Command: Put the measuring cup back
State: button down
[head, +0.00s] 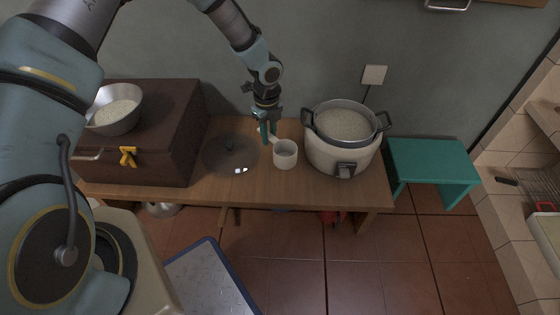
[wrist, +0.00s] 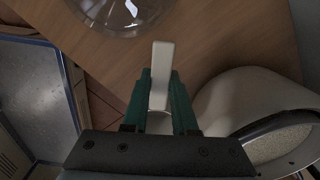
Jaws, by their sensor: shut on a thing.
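The white measuring cup (head: 286,155) is at the middle of the wooden table, just left of the rice cooker, with its opening up. My gripper (head: 266,134) points down at the cup's upper left and is shut on its handle. In the wrist view the pale handle (wrist: 162,65) sticks out between the green fingers of my gripper (wrist: 160,95). The cup's body is mostly hidden there. I cannot tell whether the cup touches the table or hangs a little above it.
The white rice cooker (head: 342,155) holds a pot of rice. A clear glass lid (head: 231,155) lies left of the cup. A brown box (head: 150,165) carries a metal bowl (head: 115,108) of rice. A teal stool (head: 432,162) stands right. The wooden table (head: 220,192) is bare along its front.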

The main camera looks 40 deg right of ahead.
notch_tip(320, 180, down, 7)
jog(key=shift+b, duration=0.7)
jog(key=shift+f, duration=0.1)
jog(key=c, duration=0.7)
grip_release()
notch_tip(320, 180, up, 12)
jog(key=p, duration=0.3)
jog(key=shift+w, duration=0.15)
